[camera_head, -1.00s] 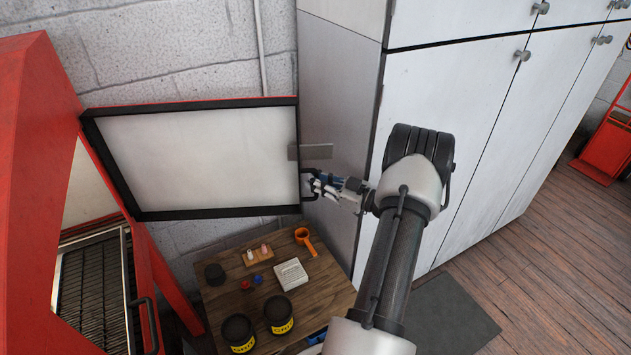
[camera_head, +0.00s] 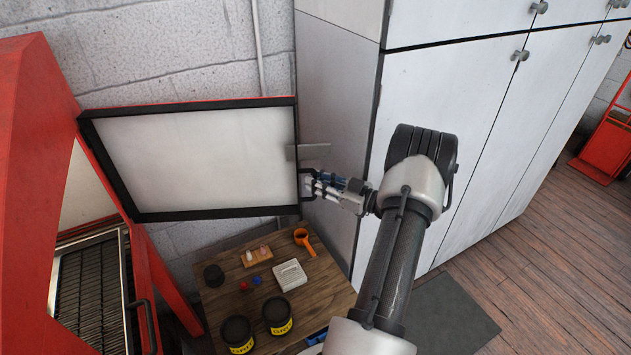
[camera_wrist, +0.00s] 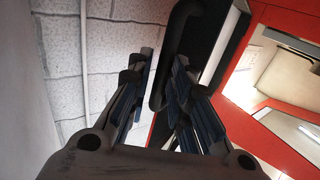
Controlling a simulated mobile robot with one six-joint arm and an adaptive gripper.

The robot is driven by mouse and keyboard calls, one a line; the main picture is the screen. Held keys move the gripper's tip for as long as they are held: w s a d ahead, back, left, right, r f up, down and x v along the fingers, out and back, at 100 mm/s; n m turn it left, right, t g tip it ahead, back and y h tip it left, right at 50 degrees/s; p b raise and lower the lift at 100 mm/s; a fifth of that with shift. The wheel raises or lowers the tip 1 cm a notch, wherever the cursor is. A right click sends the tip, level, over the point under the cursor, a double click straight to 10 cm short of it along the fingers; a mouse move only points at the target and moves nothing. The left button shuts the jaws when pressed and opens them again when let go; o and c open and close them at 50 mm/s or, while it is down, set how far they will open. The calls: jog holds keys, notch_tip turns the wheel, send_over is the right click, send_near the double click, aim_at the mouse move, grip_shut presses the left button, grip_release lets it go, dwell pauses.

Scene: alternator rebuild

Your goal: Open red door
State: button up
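The red door (camera_head: 190,158) stands wide open beside the red cabinet (camera_head: 32,150). Its pale inner panel and black frame face the head camera, with red along its top edge. A black handle (camera_head: 306,186) is at the door's right edge, and a dark curved bar of it shows in the wrist view (camera_wrist: 160,85). My gripper (camera_head: 316,187) is at this handle. In the wrist view my gripper (camera_wrist: 162,75) has its fingers apart, with the bar showing in the gap between them. Whether a finger touches the bar cannot be told.
Tall white cupboards (camera_head: 450,150) stand close right of my gripper. A wooden table (camera_head: 325,285) below the door holds dark tins (camera_head: 278,315), an orange cup (camera_head: 302,238) and small parts. A white block wall (camera_head: 180,50) is behind the door. Wooden floor (camera_head: 560,270) is clear at right.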

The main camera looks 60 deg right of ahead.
jog(key=s+d, duration=0.1)
jog(key=s, duration=1)
jog(key=shift+s, duration=0.15)
jog(key=shift+c, duration=0.5)
